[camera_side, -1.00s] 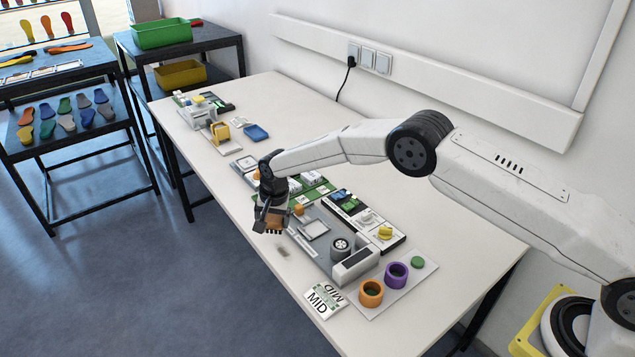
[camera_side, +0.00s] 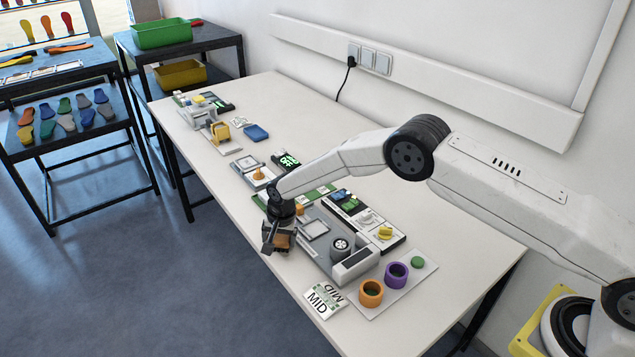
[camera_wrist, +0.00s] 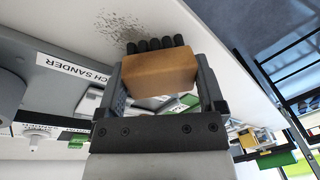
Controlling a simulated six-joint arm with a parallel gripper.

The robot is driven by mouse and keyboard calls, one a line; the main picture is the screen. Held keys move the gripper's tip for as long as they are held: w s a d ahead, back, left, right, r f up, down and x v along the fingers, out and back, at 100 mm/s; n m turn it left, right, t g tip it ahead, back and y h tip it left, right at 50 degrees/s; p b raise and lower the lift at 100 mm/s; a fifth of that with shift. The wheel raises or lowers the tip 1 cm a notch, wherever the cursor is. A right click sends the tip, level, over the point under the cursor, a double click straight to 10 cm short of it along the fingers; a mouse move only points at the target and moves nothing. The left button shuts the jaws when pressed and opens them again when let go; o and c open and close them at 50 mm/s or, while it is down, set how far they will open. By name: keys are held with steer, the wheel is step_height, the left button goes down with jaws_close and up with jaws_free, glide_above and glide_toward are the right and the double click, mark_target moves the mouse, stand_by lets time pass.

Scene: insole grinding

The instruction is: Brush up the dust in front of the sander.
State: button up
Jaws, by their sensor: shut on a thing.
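My gripper (camera_side: 275,238) is shut on a brush with a brown wooden block. In the wrist view the brush (camera_wrist: 160,69) sits crosswise between my gripper's fingers (camera_wrist: 160,90), its short black bristles pointing away from the palm. A patch of dark dust specks (camera_wrist: 118,27) lies on the white tabletop just beyond the bristles and to their left. In the side view my gripper and brush hide the dust spot. The grey sander (camera_side: 318,258) stands right of my gripper. In the wrist view its label (camera_wrist: 75,68) partly shows, reading "CH SANDER". Whether the bristles touch the table is unclear.
Orange (camera_side: 371,293) and purple (camera_side: 396,275) rings stand at the sander's right end. A "MID" card (camera_side: 324,301) lies near the table's front edge. A black tray with small parts (camera_side: 365,218) is behind the sander. The table's front edge runs close to my gripper.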

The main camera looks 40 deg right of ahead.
mark_target(292, 263)
steer(key=shift+s, duration=3.3)
steer(key=shift+w, duration=4.65)
step_height(292, 263, up, 8)
steer(key=shift+d, duration=0.15)
